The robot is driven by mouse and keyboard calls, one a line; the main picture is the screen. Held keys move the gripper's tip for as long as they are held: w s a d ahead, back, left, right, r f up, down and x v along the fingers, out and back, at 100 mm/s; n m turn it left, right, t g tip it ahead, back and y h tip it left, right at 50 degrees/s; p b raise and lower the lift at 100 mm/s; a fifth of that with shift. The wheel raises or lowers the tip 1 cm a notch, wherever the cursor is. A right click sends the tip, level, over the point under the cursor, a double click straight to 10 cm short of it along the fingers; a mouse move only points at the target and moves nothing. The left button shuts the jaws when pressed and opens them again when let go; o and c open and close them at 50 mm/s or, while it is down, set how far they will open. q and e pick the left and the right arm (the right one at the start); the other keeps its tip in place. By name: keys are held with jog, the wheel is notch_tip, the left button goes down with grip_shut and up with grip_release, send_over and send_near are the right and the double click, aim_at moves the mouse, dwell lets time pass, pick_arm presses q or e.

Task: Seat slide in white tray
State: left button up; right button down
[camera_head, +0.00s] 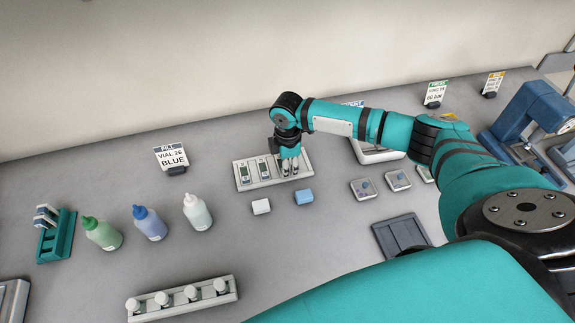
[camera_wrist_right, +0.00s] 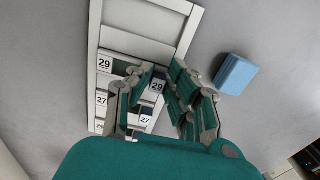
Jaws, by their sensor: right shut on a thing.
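The white tray (camera_head: 242,184) lies on the bench in the head view, with slides (camera_head: 262,168) in its left compartments. In the right wrist view the tray (camera_wrist_right: 185,45) shows empty compartments at the top and slides labelled 29 and 27 (camera_wrist_right: 103,98) below. My right gripper (camera_head: 289,170) points down over the right half of the tray. My left gripper is not in view.
Bottles (camera_head: 197,212) stand to the left, and a rack of white-capped vials (camera_head: 182,299) is at the front. Small square dishes (camera_head: 363,188) lie to the right.

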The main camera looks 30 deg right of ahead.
jog(key=c, duration=1.2)
grip_release()
jog(key=shift+o, duration=0.4)
jog(key=o, duration=0.3)
notch_tip(320, 180, up, 6)
jog(key=p, duration=0.6)
jog(key=shift+f, duration=0.1)
